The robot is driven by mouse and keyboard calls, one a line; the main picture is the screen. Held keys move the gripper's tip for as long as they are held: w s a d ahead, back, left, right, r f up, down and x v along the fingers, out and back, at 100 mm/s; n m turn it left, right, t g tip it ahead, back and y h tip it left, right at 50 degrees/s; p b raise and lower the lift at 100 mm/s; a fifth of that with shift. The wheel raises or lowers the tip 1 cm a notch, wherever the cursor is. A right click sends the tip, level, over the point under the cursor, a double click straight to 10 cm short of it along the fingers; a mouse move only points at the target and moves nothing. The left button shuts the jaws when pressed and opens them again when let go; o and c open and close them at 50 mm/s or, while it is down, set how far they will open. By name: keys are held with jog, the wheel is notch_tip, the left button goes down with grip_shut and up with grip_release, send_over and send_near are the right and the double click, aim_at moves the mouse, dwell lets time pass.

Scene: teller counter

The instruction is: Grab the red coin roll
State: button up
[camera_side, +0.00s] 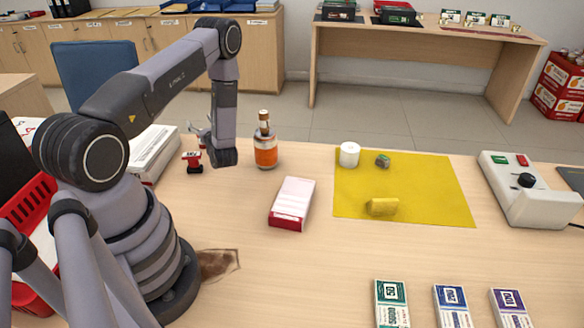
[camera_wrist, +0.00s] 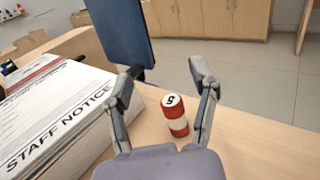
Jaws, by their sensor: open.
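The red coin roll (camera_wrist: 174,115) stands upright on the counter in the wrist view, red with a white band and a white top marked with a dark figure. The roll appears nearer the right finger. I cannot tell how far ahead of the fingertips it is. In the side view my wrist hides most of the fingers.
A stack of staff notice papers (camera_wrist: 55,110) lies close left of the roll. An orange bottle (camera_side: 265,148) stands right of my wrist. A red and white box (camera_side: 293,203) lies nearer the front. A yellow mat (camera_side: 430,185) holds small items. The counter between box and mat is clear.

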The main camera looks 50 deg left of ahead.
notch_tip(320, 180, down, 5)
jog(key=shift+f, duration=0.15)
jog(key=shift+a+f, duration=0.2)
jog(key=shift+a, duration=0.9)
jog(key=shift+w+a, duration=0.15)
jog(key=shift+a, duration=0.25)
grip_shut()
